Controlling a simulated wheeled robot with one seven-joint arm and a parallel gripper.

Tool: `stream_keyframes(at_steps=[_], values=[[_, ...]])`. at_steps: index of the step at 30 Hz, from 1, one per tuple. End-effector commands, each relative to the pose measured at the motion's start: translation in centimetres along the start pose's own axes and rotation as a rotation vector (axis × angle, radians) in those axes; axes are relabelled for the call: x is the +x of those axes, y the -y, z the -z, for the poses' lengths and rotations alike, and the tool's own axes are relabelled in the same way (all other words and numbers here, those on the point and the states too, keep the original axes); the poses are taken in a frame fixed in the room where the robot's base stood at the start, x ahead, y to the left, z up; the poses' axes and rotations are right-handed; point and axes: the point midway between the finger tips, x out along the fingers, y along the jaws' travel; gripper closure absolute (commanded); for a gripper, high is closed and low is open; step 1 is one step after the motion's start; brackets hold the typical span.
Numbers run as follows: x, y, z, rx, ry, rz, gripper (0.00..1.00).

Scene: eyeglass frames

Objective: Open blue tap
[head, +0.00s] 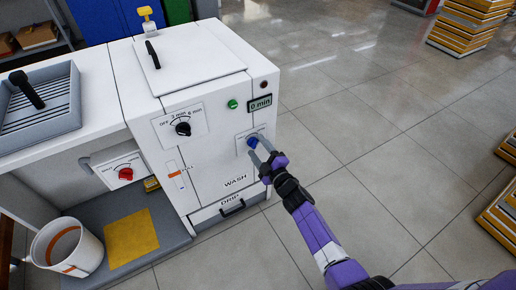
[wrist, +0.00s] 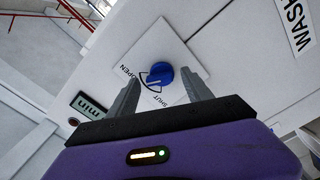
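The blue tap (head: 253,141) is a round knob on a white label plate on the front of the white washing machine, right of the black dial. In the wrist view the blue tap (wrist: 159,74) sits on its plate marked OPEN and SHUT with a curved arrow. My gripper (head: 262,151) is at the front panel by the tap. In the wrist view my gripper (wrist: 162,85) is open, with one grey finger on each side of the knob and gaps between. Whether the fingertips touch the panel cannot be told.
The machine also has a black timer dial (head: 183,129), a green button (head: 233,104), a 0 min display (head: 261,103) and a drip drawer (head: 232,207). A red tap (head: 126,174) is at left. A white bucket (head: 68,248) stands lower left.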

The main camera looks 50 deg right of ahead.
Motion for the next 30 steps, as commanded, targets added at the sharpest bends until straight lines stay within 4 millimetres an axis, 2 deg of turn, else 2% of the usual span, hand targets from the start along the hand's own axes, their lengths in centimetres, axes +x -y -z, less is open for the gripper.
stream_keyframes(at_steps=[8, 11, 21, 25, 30], values=[[0.0, -0.1, 0.1, -0.001, -0.001, 0.000, 0.42], [-0.6, -0.1, 0.1, -0.001, -0.001, 0.000, 0.42], [-5.9, 0.0, 0.1, 0.000, 0.000, 0.001, 0.42], [-7.2, 0.0, 0.0, 0.000, 0.000, 0.000, 0.42], [-7.8, 0.0, 0.0, 0.000, 0.000, 0.000, 0.42]])
